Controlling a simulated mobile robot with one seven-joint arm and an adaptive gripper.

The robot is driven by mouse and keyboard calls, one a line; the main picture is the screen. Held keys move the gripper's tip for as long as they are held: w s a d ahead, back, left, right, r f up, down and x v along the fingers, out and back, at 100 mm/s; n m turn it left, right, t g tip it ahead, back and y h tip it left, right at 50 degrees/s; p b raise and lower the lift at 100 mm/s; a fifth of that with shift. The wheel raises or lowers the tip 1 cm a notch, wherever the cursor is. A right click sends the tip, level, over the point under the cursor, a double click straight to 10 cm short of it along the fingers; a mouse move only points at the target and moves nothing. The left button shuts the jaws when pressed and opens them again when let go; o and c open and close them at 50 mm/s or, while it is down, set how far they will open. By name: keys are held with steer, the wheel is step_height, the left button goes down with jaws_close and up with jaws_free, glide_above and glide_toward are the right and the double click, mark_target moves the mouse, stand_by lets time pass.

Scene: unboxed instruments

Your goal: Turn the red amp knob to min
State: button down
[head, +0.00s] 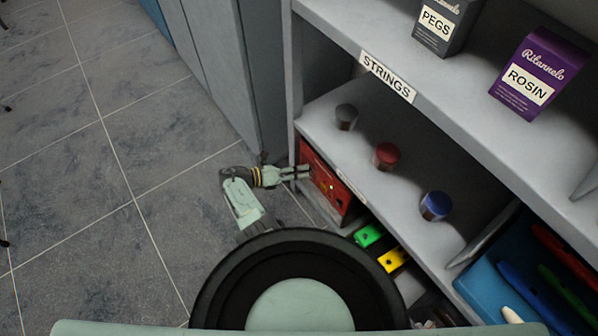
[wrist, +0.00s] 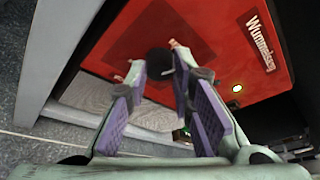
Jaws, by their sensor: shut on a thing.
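The red amp (head: 322,178) stands in the lower shelf compartment. Its red front (wrist: 215,35) fills the upper part of the wrist view, with a label (wrist: 261,44) and a small lit lamp (wrist: 237,88). A dark round knob (wrist: 158,61) sits on the amp's front. My gripper (head: 305,172) reaches to the amp's front from the left; in the wrist view its fingertips (wrist: 156,65) are on either side of the knob, shut on it. The knob's pointer and scale cannot be made out. In the head view the fingers hide the knob.
Green (head: 369,235) and yellow (head: 393,259) boxes stand right of the amp. The shelf (head: 400,200) above carries grey (head: 346,117), red (head: 386,156) and blue (head: 436,205) round containers. A grey cabinet (head: 215,60) stands behind my gripper; open floor lies left.

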steer(key=shift+f+n+h+b, duration=0.2)
steer(key=shift+n+h+b, duration=0.5)
steer(key=shift+n+b, duration=0.65)
steer(key=shift+n, duration=0.25)
steer(key=c, duration=1.4)
jaws_free()
steer(key=shift+w+r, duration=0.1)
steer(key=shift+r, duration=0.1)
step_height(320, 180, up, 2)
steer(key=shift+r+g, duration=0.15)
steer(key=shift+g, duration=0.15)
step_height(320, 180, up, 8)
steer(key=shift+f, duration=0.25)
